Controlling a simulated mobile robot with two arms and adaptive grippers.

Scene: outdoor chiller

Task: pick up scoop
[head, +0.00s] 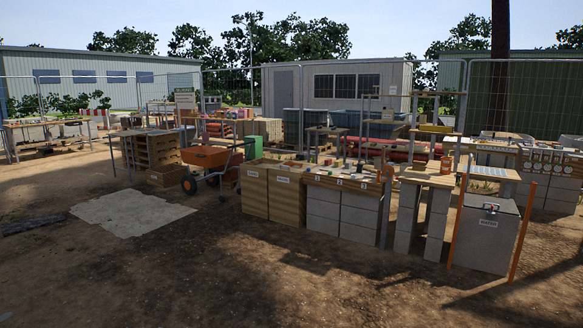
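I cannot make out a scoop for certain in the head view. Several small items lie on a block-built bench (343,213) right of the middle, too small to tell apart. Two lidded wooden bins (272,192) with small labels stand at its left. A grey box (485,240) with a label stands between orange posts at the right. Neither of my grippers is in view.
An orange wheelbarrow (205,158) stands left of the bins. A block stand with a wooden top (428,179) is between bench and grey box. A pale flat patch (130,212) lies at left. The dirt ground in front is mostly open. Mesh fencing runs behind.

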